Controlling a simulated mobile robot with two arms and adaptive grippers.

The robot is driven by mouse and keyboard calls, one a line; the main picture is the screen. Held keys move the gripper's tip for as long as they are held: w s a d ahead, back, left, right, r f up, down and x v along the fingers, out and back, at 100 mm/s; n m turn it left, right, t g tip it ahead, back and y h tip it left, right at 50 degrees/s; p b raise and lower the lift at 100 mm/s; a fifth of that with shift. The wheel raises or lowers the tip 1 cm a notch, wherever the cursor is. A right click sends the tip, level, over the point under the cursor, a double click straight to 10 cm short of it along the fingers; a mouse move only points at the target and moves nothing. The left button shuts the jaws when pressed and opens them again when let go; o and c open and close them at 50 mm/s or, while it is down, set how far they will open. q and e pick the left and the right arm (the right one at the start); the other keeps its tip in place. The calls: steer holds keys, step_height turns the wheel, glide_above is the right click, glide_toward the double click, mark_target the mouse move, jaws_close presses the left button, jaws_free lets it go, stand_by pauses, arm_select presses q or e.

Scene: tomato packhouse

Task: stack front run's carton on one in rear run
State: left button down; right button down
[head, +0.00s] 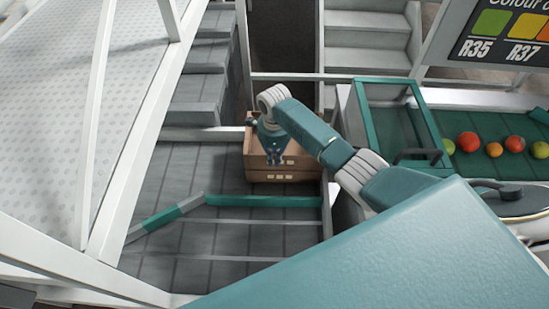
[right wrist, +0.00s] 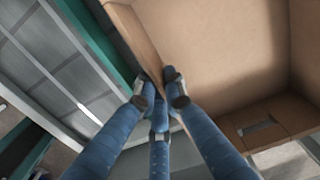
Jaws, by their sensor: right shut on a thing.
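A brown open carton (head: 254,149) stands at the far end of the grey conveyor surface in the head view. A second carton (head: 284,177) shows directly below it, and the two look stacked, roughly aligned. My right gripper (head: 275,160) comes down over the upper carton's near wall and is shut on it. In the right wrist view the fingers (right wrist: 162,88) pinch the rim of the carton wall (right wrist: 140,40). The carton's inside (right wrist: 215,60) looks empty. Whether the upper carton rests fully on the lower one cannot be told. My left gripper is not in view.
A teal guide rail (head: 265,201) runs just in front of the cartons, with an angled piece (head: 165,218) at left. Tomatoes (head: 468,142) lie on a line at right, beside a teal-framed clear box (head: 385,93). The grey surface (head: 200,245) nearer me is bare.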

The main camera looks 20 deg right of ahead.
steer(key=shift+f, duration=0.35)
steer(key=c, duration=1.8)
jaws_free()
steer(key=c, duration=0.3)
steer(key=shift+r, duration=0.1)
step_height(320, 180, up, 7)
steer(key=p, duration=0.8)
